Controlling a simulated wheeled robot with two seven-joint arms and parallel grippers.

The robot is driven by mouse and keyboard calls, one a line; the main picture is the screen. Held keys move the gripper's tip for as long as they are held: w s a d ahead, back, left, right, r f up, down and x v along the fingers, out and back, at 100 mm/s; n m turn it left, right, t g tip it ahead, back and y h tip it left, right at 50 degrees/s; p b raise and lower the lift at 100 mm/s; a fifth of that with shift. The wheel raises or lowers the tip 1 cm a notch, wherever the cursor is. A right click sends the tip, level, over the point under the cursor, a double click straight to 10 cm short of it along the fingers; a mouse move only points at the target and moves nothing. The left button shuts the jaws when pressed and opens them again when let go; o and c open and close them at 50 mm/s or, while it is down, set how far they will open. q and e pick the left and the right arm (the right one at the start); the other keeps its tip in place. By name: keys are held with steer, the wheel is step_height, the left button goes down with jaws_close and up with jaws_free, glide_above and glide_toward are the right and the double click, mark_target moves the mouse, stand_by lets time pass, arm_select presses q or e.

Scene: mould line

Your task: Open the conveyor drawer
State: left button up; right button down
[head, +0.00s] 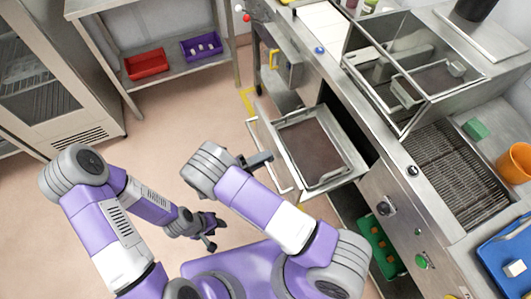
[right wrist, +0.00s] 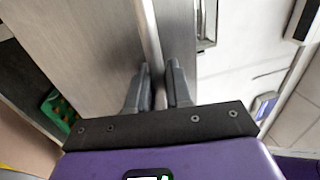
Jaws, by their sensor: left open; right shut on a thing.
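The conveyor drawer (head: 352,174) is pulled out from the front of the steel machine line in the head view. A metal pan with a flat brown surface (head: 308,141) sits in it. My right gripper (head: 262,160) is at the drawer's front. In the right wrist view its two fingers (right wrist: 158,88) are shut on the drawer's handle bar (right wrist: 150,35), which runs between them. My left gripper (head: 212,228) is open and empty, low over the floor and apart from the drawer.
A steel rack at the back left holds a red bin (head: 147,64) and a purple bin (head: 203,47). A conveyor grate (head: 440,165), blue tray (head: 508,254) and orange cup (head: 517,165) are on the counter. A green crate (head: 377,243) stands below. The floor on the left is clear.

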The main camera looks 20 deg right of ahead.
steer(key=shift+a, duration=0.15)
steer(key=c, duration=1.2)
jaws_free()
steer(key=shift+c, duration=0.2)
steer(key=v, duration=0.7)
steer(key=shift+a, duration=0.3)
steer(key=shift+s+f, duration=0.1)
